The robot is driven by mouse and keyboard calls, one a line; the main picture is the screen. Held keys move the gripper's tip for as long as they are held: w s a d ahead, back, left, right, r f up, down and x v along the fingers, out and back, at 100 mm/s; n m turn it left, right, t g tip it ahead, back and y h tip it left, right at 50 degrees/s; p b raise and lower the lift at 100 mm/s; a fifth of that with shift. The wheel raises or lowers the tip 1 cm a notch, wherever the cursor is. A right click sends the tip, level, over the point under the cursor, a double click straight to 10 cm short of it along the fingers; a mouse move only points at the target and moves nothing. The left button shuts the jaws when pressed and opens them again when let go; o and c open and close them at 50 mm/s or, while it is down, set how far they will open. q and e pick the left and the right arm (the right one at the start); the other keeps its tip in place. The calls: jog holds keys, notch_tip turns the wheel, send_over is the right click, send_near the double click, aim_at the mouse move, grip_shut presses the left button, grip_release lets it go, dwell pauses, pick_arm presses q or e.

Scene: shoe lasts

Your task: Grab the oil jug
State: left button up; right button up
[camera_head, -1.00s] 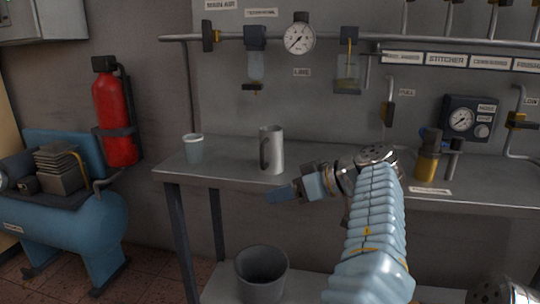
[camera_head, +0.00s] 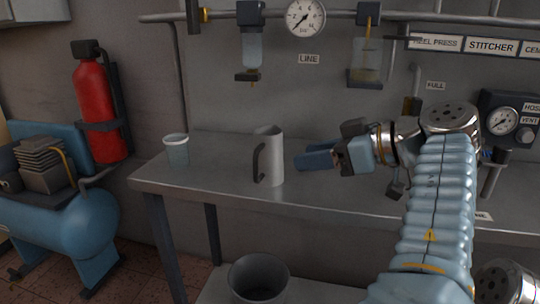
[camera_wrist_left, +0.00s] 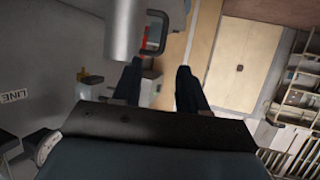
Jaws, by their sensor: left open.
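The oil jug (camera_head: 271,158) is a pale grey metal jug with a dark handle on its left side in the head view. It stands upright near the front of the grey bench (camera_head: 220,195). My left gripper (camera_head: 300,161) is open and empty just right of the jug, at about the height of its body. In the left wrist view, the jug (camera_wrist_left: 124,32) shows beyond the left fingertip, with its handle to the right. The gap between the fingers (camera_wrist_left: 158,72) holds nothing. No contact with the jug shows. My right gripper is not in view.
A pale cup (camera_head: 176,151) stands left of the jug on the bench. A dark bucket (camera_head: 258,278) is below. Pipes, a gauge (camera_head: 305,18) and a filter bowl (camera_head: 368,62) hang on the wall behind. A red extinguisher (camera_head: 96,110) is at left.

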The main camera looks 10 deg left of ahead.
pick_arm(q)
jog(key=b, duration=0.1)
send_near(255, 160)
jog(key=w+a+f, duration=0.1)
jog(key=a, duration=0.1)
jog(key=w+a+f, duration=0.1)
jog(key=f, duration=0.1)
jog(key=shift+w+a, duration=0.1)
jog(key=shift+a, duration=0.25)
jog(key=x, duration=0.5)
jog(key=shift+a, duration=0.4)
grip_shut()
